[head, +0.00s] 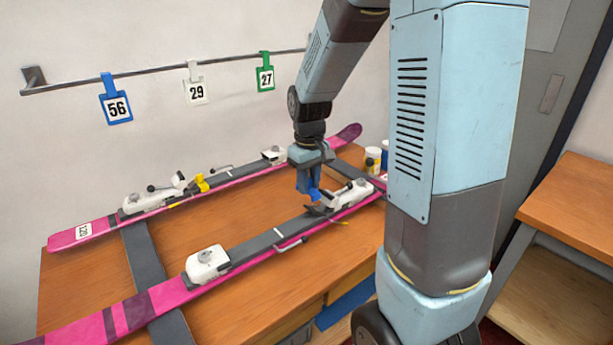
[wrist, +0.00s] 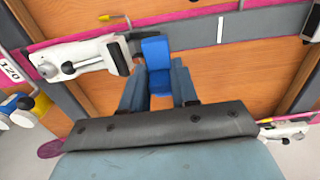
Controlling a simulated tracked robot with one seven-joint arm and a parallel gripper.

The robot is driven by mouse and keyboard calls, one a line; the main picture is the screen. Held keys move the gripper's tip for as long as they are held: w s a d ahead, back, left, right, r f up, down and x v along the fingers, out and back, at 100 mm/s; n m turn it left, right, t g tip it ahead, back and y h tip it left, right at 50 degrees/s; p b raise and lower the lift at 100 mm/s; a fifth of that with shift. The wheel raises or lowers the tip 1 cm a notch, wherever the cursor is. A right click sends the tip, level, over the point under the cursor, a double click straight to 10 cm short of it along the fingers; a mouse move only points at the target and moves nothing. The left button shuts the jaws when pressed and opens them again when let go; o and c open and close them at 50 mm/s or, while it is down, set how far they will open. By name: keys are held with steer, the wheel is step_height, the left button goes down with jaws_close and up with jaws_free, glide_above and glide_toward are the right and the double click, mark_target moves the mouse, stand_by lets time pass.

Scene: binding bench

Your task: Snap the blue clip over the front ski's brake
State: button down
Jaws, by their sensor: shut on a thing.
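My gripper (head: 310,186) is shut on the blue clip (wrist: 156,55), which juts out past the fingertips in the wrist view. In the head view the clip hangs down from the fingers beside the white rear binding (head: 348,194) of the front ski (head: 160,302). This binding also shows in the wrist view (wrist: 82,58), just left of the clip. The front ski's brake has a thin arm with a yellow tip (head: 341,222); the tip also shows in the wrist view (wrist: 104,18). I cannot tell whether the clip touches the brake.
Dark supports (head: 146,262) carry both skis over the wooden bench (head: 255,205). Cups (head: 373,158) stand at the back right. Numbered tags hang from a wall rail (head: 150,71).

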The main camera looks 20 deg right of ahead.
mark_target(310, 209)
steer(key=shift+s+d+f, duration=0.1)
steer(key=shift+f, duration=2.35)
steer(key=c, duration=1.4)
jaws_free()
jaws_close()
steer(key=shift+s, duration=0.2)
steer(key=shift+f, duration=1)
